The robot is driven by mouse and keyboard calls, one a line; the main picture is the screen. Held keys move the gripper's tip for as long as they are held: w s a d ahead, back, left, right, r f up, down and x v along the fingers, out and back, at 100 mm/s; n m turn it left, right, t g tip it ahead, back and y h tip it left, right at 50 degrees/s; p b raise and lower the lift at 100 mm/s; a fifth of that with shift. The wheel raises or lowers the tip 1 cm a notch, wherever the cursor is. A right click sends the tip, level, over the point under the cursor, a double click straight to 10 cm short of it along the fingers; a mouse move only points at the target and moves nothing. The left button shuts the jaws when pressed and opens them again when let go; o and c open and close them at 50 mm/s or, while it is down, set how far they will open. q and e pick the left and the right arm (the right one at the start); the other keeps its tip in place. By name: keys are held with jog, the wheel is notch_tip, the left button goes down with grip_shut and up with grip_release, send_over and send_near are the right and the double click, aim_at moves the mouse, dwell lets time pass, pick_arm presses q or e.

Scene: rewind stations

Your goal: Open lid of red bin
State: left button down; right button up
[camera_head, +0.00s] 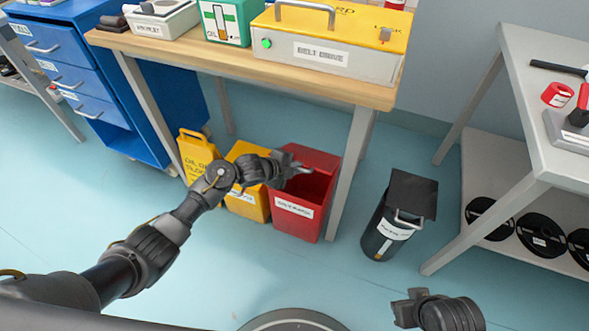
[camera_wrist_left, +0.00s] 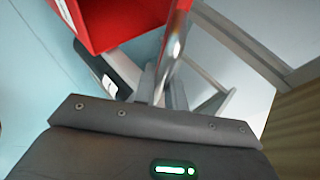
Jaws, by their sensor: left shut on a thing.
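The red bin (camera_head: 294,217) with a white label stands on the floor under the front of the workbench. Its red lid (camera_head: 318,160) is tilted up at the back, and the dark inside of the bin shows below it.
A yellow bin (camera_head: 250,205) and a yellow floor sign (camera_head: 197,152) stand left of the red bin. A black bin (camera_head: 390,235) stands to the right. The workbench edge (camera_head: 240,72) and its leg (camera_head: 345,180) are close. Floor in front is clear.

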pick_arm(q)
jog(key=shift+w+r, duration=0.15)
jog(key=shift+r, duration=0.05)
pick_arm(e)
jog(key=shift+w+f, duration=0.15)
jog(key=shift+f, duration=0.15)
